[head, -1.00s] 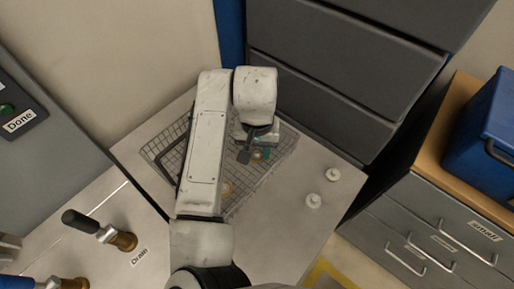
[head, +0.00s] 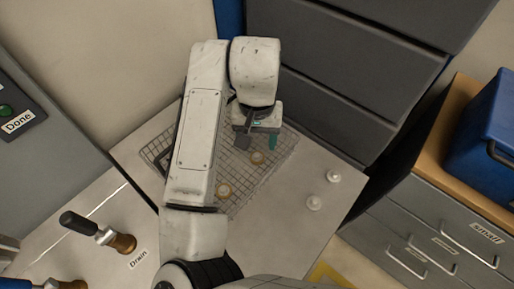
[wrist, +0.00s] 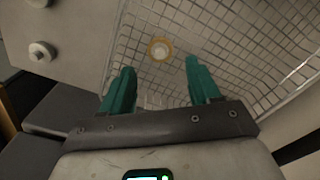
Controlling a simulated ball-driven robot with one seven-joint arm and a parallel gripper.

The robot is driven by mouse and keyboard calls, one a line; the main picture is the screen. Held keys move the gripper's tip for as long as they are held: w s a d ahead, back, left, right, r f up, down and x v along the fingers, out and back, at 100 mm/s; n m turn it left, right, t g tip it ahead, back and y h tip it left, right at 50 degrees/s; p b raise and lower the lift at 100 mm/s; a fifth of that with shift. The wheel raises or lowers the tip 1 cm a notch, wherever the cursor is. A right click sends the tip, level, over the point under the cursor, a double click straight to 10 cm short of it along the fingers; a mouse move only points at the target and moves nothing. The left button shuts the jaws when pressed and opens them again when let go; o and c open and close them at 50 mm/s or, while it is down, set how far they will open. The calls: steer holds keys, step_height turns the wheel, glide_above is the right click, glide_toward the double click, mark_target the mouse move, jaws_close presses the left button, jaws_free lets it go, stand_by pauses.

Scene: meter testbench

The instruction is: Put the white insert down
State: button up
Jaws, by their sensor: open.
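My gripper (head: 258,144) is open and empty above the wire basket (head: 283,152). Its two teal fingers stand wide apart in the wrist view (wrist: 160,70). A small round piece with a white middle and a yellowish rim (wrist: 160,48) lies in the basket, just beyond the fingertips and apart from them. In the head view a round tan piece (head: 257,157) lies in the basket just below my gripper.
The basket rests on a grey metal bench (head: 275,225), which has bare room right of the basket. My arm hides part of the basket's left side. Dark drawers (head: 345,85) rise behind the bench. A drain valve (head: 122,242) stands at lower left.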

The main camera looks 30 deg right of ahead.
mark_target(257, 154)
step_height(257, 154, up, 6)
steer(key=shift+r, duration=0.25)
